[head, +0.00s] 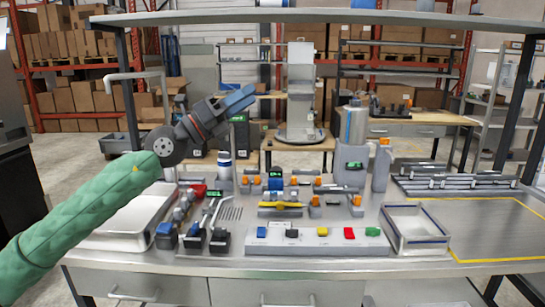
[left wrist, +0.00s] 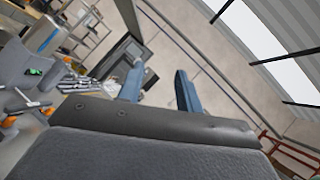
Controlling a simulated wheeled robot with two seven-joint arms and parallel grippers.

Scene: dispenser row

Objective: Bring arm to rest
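My left arm, in a green sleeve (head: 75,225), reaches in from the left in the head view. My left gripper (head: 238,101) is raised above the bench, tilted up and to the right, with blue fingers. In the left wrist view the two blue fingers of the left gripper (left wrist: 159,90) stand apart with nothing between them. The gripper touches nothing that I can see. My right arm and right gripper show in neither view.
A shelf (head: 330,17) spans above. The yellow-marked area (head: 490,225) at right is clear.

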